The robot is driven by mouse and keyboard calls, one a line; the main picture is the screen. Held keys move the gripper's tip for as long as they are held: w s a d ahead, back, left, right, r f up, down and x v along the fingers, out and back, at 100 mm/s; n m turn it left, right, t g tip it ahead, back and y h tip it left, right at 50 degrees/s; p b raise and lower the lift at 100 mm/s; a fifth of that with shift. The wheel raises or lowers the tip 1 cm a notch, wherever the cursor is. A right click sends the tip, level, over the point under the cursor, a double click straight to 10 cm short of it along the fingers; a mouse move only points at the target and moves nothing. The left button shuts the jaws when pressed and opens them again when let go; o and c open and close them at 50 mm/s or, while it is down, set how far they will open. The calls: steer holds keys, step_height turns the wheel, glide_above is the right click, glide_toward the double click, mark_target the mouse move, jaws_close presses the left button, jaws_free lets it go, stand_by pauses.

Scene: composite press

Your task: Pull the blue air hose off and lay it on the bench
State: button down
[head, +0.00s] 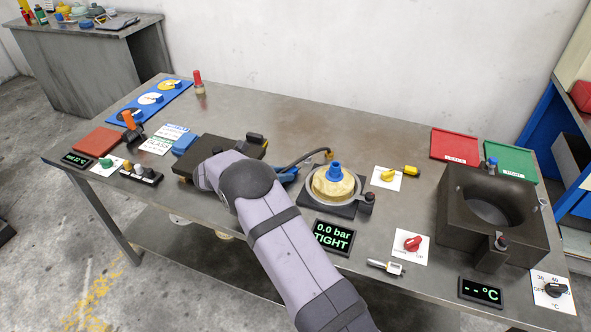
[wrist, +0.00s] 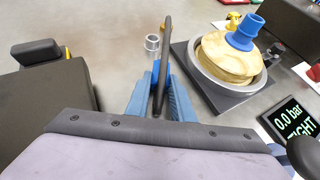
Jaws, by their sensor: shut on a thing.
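My gripper (head: 287,175) shows blue fingers to the left of the round mould. In the wrist view the fingers (wrist: 160,100) are closed around a dark hose (wrist: 166,60). In the head view the dark hose (head: 308,156) arcs from my gripper to a small brass fitting (head: 329,153) behind the mould. Whether it is fixed there cannot be told. The blue port (head: 335,171) stands upright on the tan mould (head: 322,186), with no hose visible on its top; it also shows in the wrist view (wrist: 246,30). The hose's near end is partly hidden by my arm.
The bench (head: 240,118) is clear behind the hose. A dark block (head: 220,150) stands left of my gripper. The display (head: 333,238) in front of the mould reads 0.0 bar, TIGHT. A dark heater block (head: 455,215) stands on the right.

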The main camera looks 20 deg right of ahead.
steer(key=c, duration=1.5)
jaws_free()
steer(key=shift+o, duration=0.2)
steer(key=shift+a, duration=0.1)
steer(key=b+v, duration=0.1)
steer(key=v, duration=0.4)
steer(key=shift+a+r, duration=0.2)
steer(key=shift+a, duration=0.15)
steer(key=shift+s+a+r, duration=0.25)
steer(key=shift+a+r, duration=0.15)
steer(key=shift+a, duration=0.15)
